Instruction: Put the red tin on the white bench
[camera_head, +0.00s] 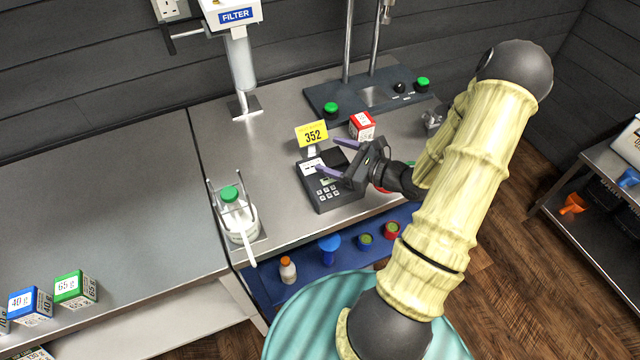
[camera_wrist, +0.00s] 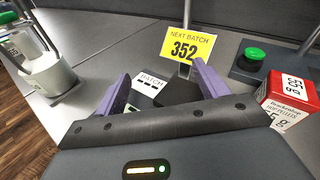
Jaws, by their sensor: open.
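A small round red tin (camera_head: 392,230) with a greenish top stands on the blue shelf below the steel bench's front edge. A red-and-white carton (camera_head: 362,125) stands on the bench behind my gripper and shows at the right of the wrist view (camera_wrist: 290,100). My gripper (camera_head: 326,154) is open and empty above the dark keypad device, its purple fingers apart; in the wrist view they frame (camera_wrist: 161,70) the device. A pale low surface (camera_head: 175,325) lies at lower left; I cannot tell whether it is the white bench. A bit of red beneath my wrist is mostly hidden.
A yellow 352 sign (camera_head: 312,134) stands behind the keypad device (camera_head: 328,190). A white bottle in a holder (camera_head: 236,215) stands left. Blue and green cartons sit at far left. The left bench top (camera_head: 110,200) is mostly clear. A side shelf (camera_head: 600,160) stands right.

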